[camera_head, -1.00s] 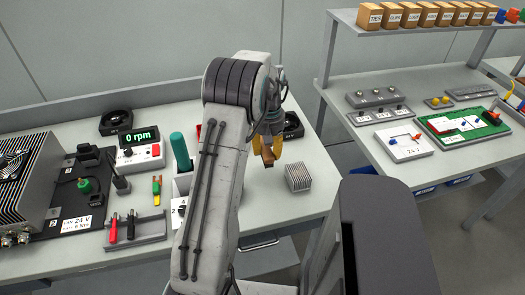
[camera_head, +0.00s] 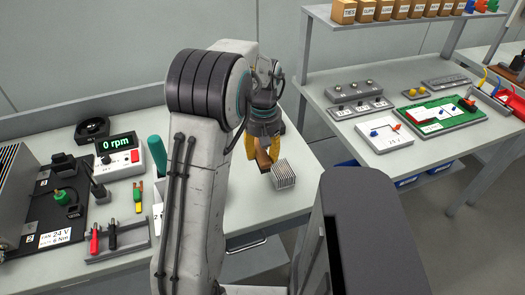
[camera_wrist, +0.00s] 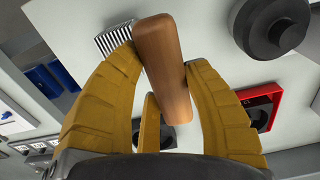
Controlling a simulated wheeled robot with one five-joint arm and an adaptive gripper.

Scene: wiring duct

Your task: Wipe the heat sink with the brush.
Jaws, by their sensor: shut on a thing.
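The heat sink (camera_head: 284,177) is a small grey finned block on the light bench top, near the right end. It also shows in the wrist view (camera_wrist: 113,38) at the upper left, with striped fins. My gripper (camera_head: 258,150) has yellow fingers and is shut on the brush (camera_wrist: 163,62), whose brown wooden handle stands between the fingers in the wrist view. In the head view the brush's brown part is just left of the heat sink and overlaps its edge. I cannot tell whether they touch. The bristles are not clearly visible.
A speed display box (camera_head: 118,158), a black fan (camera_head: 92,130), a green cylinder (camera_head: 157,154) and a tool rack (camera_head: 118,238) stand to the left. A red tray (camera_wrist: 262,106) and a dark round object (camera_wrist: 272,27) show in the wrist view. A second bench (camera_head: 350,140) stands right.

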